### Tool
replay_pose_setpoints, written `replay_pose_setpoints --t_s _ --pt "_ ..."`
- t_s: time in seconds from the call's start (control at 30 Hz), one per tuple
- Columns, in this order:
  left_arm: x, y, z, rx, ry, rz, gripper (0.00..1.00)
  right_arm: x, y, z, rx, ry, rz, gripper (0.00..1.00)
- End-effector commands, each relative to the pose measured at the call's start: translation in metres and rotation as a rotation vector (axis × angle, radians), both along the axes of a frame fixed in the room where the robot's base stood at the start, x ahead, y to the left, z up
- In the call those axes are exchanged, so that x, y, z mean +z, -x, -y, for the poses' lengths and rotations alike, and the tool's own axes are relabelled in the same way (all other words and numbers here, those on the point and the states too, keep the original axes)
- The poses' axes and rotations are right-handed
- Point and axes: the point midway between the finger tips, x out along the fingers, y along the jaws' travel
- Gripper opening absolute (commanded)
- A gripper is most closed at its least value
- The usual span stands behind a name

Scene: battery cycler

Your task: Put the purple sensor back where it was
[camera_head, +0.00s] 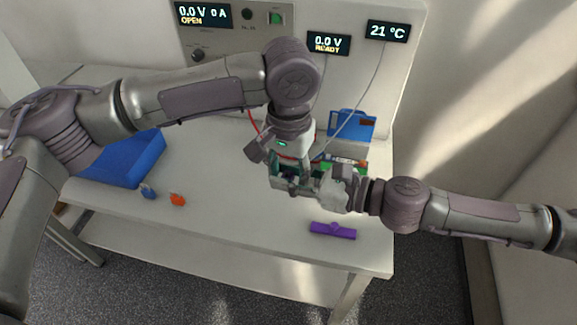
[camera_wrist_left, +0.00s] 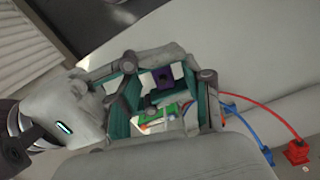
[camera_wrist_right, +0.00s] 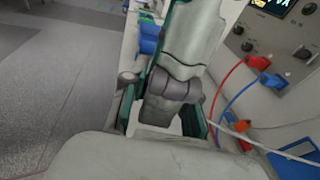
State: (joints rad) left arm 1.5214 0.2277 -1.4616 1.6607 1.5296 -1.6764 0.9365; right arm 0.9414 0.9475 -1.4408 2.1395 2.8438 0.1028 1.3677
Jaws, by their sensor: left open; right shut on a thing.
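A purple bar (camera_head: 333,230) with a raised middle lies on the table's front right. A small purple block (camera_wrist_left: 163,78), likely the sensor, shows among the fingers in the left wrist view. It is hidden in the head view. My right gripper (camera_head: 298,186) reaches in from the right above the table and is shut on this block. My left gripper (camera_head: 284,172) points down from above, open, its fingers crossing close to the right gripper's. Whether the left fingers touch the block cannot be told.
A green holder (camera_head: 357,169) and a blue case (camera_head: 351,124) stand behind the grippers. A blue bin (camera_head: 126,158), a blue clip (camera_head: 147,191) and an orange clip (camera_head: 178,199) are left. A white cable runs down from the 21 °C display (camera_head: 388,31). The front middle is free.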

Motion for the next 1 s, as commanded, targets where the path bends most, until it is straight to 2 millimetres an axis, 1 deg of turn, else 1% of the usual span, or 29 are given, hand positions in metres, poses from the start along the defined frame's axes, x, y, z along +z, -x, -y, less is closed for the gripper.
replay_pose_setpoints --t_s 0.07,0.2,0.37,0.43,0.47,0.6,0.63,0.9,1.0 --pt "0.0001 0.0000 -0.0001 0.000 0.000 0.000 0.50 0.0001 0.0000 0.0000 0.000 0.000 0.000 0.00" --pt "0.0002 0.0000 -0.0001 0.000 0.000 0.000 0.27 0.0001 -0.0001 0.0000 0.000 0.000 0.000 0.00" --pt "0.0004 0.0002 0.0004 -0.001 0.001 0.000 0.00 0.0002 -0.0001 -0.0001 0.000 0.000 0.000 0.00" --pt "0.0005 0.0005 0.0007 -0.002 0.002 -0.001 0.00 0.0002 0.0000 -0.0002 0.000 -0.001 0.000 0.00" --pt "0.0006 0.0006 0.0009 -0.002 0.003 -0.001 0.00 0.0003 0.0000 -0.0003 0.000 -0.001 0.000 0.31" --pt "0.0006 0.0004 0.0008 -0.002 0.002 -0.001 0.00 0.0003 0.0000 -0.0003 0.000 -0.001 0.000 0.54" --pt "0.0006 0.0004 0.0007 -0.001 0.002 -0.001 0.00 0.0003 0.0000 -0.0002 0.000 -0.001 0.000 0.59" --pt "0.0005 0.0000 0.0001 0.000 0.001 0.000 0.00 0.0001 0.0000 0.0002 0.000 0.000 0.000 0.59" --pt "0.0005 -0.0001 0.0000 0.000 0.000 0.000 0.00 0.0002 0.0016 0.0037 -0.001 0.000 -0.001 0.59"
